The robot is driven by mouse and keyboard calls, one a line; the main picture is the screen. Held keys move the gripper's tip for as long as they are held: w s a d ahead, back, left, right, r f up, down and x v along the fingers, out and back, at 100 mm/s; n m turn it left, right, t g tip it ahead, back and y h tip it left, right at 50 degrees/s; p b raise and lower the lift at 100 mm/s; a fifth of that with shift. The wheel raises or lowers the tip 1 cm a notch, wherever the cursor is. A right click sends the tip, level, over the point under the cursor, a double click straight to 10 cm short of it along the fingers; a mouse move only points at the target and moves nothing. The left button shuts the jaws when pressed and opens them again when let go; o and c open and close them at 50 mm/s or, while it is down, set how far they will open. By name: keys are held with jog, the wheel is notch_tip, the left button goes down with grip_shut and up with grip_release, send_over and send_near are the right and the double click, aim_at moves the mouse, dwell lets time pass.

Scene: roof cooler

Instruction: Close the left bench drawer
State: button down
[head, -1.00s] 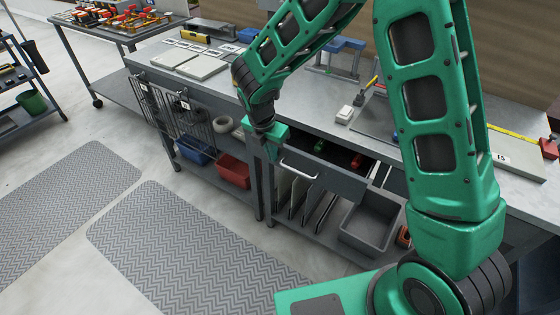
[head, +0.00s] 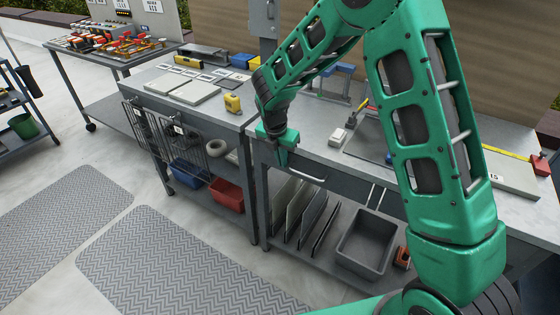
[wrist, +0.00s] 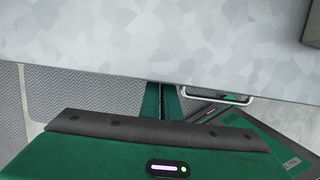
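The left bench drawer is a grey drawer whose front (head: 335,180) lies under the worktop in the head view. It looks flush with the bench, and no open interior shows. Its pale bar handle (head: 301,173) also shows in the wrist view (wrist: 228,98), just beyond the worktop edge. My gripper (head: 280,160) points down at the left end of the drawer front, left of the handle. In the wrist view its two fingers (wrist: 161,100) are together with a thin dark line between them, and nothing is held. Whether they touch the front is unclear.
The worktop (head: 312,118) carries a white block (head: 338,137) and a yellow tape measure (head: 232,103). Below are upright panels, a grey bin (head: 367,243) and a red bin (head: 227,194). A wire basket (head: 165,135) hangs at left. Matted floor in front is clear.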

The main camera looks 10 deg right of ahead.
jog(key=shift+w+d+r, duration=0.15)
jog(key=shift+w+d, duration=0.25)
jog(key=shift+d, duration=0.1)
jog(key=s+a+r, duration=0.5)
jog(key=s+r, duration=0.1)
jog(key=r, duration=0.3)
jog(key=s+d+r+m, duration=0.3)
jog(key=s+d+m, duration=0.25)
jog(key=d, duration=0.25)
jog(key=s+d+r+m+g, duration=0.1)
jog(key=s+d+r+m, duration=0.25)
jog(key=d+m, duration=0.35)
jog(key=s+d+r+m, duration=0.3)
jog(key=s+d+m, duration=0.25)
jog(key=d, duration=0.35)
jog(key=s+d+m+y, duration=0.1)
jog(key=s+d+m, duration=0.2)
jog(key=s+m, duration=0.5)
jog(key=s+d+m+g+y, duration=0.1)
jog(key=s+d+m, duration=0.2)
jog(key=s+m, duration=0.5)
jog(key=s, duration=0.5)
jog(key=shift+s+d+f, duration=0.2)
jog(key=shift+s, duration=0.2)
